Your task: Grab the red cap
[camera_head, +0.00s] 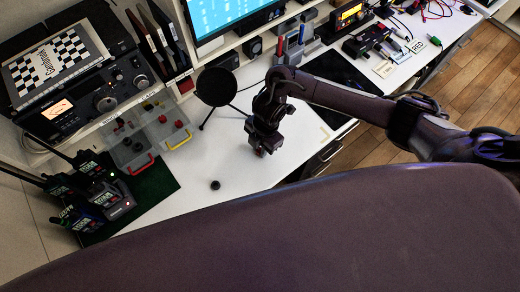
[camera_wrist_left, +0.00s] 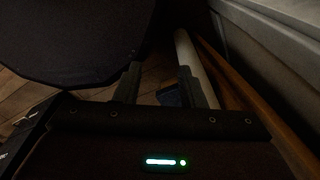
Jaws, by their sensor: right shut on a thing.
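My right gripper (camera_head: 262,150) points down over the white desk, right of the black round stand. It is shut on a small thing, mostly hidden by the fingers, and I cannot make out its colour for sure. Small red caps (camera_head: 179,123) show in the clear bin with the yellow handle (camera_head: 180,141). A small black knob-like cap (camera_head: 215,184) lies alone on the desk, left of and nearer than the right gripper.
A second clear bin with a red handle (camera_head: 141,166) stands beside the first. Handheld radios (camera_head: 112,199) stand on a dark green mat (camera_head: 154,186). A black round disc on a stand (camera_head: 216,87) is left of the right gripper.

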